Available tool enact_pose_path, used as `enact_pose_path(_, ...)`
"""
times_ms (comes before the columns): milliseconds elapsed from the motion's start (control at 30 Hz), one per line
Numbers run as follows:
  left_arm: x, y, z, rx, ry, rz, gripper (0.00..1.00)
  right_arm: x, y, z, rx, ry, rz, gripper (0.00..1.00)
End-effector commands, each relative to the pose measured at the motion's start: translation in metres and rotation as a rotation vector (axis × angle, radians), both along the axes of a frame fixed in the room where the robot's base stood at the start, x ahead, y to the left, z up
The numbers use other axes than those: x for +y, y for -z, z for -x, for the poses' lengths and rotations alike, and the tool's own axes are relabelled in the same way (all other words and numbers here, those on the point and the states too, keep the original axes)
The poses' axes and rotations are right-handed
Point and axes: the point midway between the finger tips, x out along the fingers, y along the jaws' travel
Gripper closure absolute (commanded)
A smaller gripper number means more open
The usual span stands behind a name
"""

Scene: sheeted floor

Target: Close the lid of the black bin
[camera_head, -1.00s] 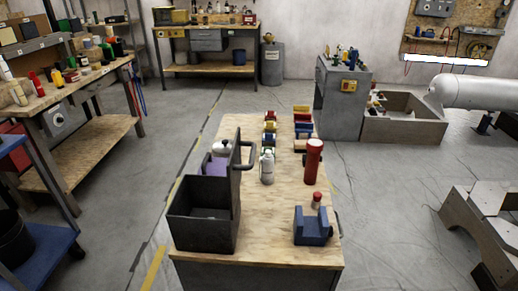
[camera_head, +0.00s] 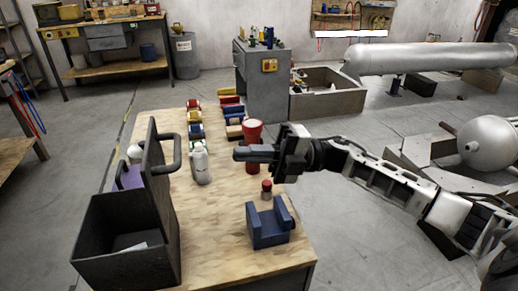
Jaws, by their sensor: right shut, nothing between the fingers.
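The black bin (camera_head: 112,243) stands at the front left of the wooden table, its inside showing from above. Its lid (camera_head: 158,178) stands upright along the right side of the bin, with a bar handle (camera_head: 168,157) on its right face. The bin is open, with a pale flat patch on its floor. My right gripper (camera_head: 238,153) comes in from the right, shut and empty, above the table. Its fingers point left toward the lid handle, with a clear gap between them. My left gripper is not in view.
A white bottle (camera_head: 200,163) stands between the lid and my gripper. A red cylinder (camera_head: 252,134) is close behind the gripper. A blue block holder (camera_head: 269,226) and a small red-capped bottle (camera_head: 266,189) stand below it. Coloured items line the table's back.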

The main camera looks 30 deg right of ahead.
Motion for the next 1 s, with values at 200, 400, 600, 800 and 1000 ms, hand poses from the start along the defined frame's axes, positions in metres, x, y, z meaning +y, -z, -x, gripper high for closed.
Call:
enact_pose_path(200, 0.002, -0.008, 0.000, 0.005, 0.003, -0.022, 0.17, 0.045, -0.014, -0.013, -0.002, -0.003, -0.005, 1.00)
enact_pose_path(400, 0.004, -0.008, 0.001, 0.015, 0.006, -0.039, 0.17, 0.072, -0.018, -0.021, 0.001, 0.000, -0.003, 1.00)
enact_pose_path(600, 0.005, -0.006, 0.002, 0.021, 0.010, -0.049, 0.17, 0.082, -0.018, -0.024, 0.002, 0.000, -0.003, 1.00)
enact_pose_path(800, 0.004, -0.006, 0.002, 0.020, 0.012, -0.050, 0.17, 0.083, -0.017, -0.024, 0.003, 0.001, -0.002, 1.00)
enact_pose_path(1000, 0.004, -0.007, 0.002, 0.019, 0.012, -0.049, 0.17, 0.082, -0.018, -0.024, 0.002, 0.003, -0.002, 1.00)
